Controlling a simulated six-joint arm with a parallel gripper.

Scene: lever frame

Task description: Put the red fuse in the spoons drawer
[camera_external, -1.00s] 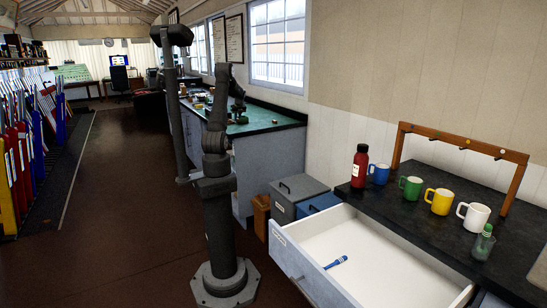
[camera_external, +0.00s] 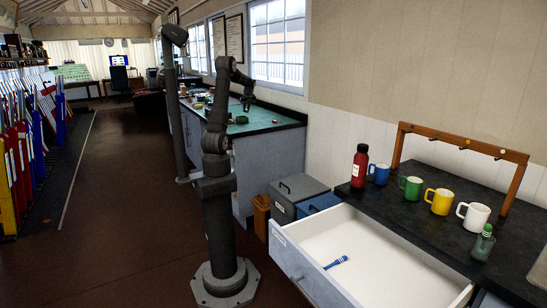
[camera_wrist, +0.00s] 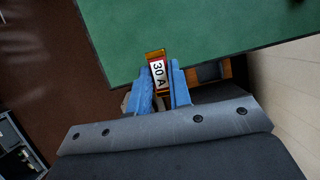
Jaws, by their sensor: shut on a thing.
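My gripper (camera_external: 247,103) is at the green-topped bench in the external view, beyond my arm's base. In the wrist view its blue fingers (camera_wrist: 162,84) are shut on a fuse (camera_wrist: 157,71) with a white "30 A" label, red along its edges and orange-brown at its end. The fuse is above the green bench top near its edge. An open drawer (camera_external: 318,218) with a white inside stands at the lower right of the external view. A blue item (camera_external: 336,262) lies in it. The writing on the drawer's front label cannot be read.
The green bench top (camera_external: 262,119) holds several small things. Grey and blue boxes (camera_external: 299,195) stand between bench and drawer.

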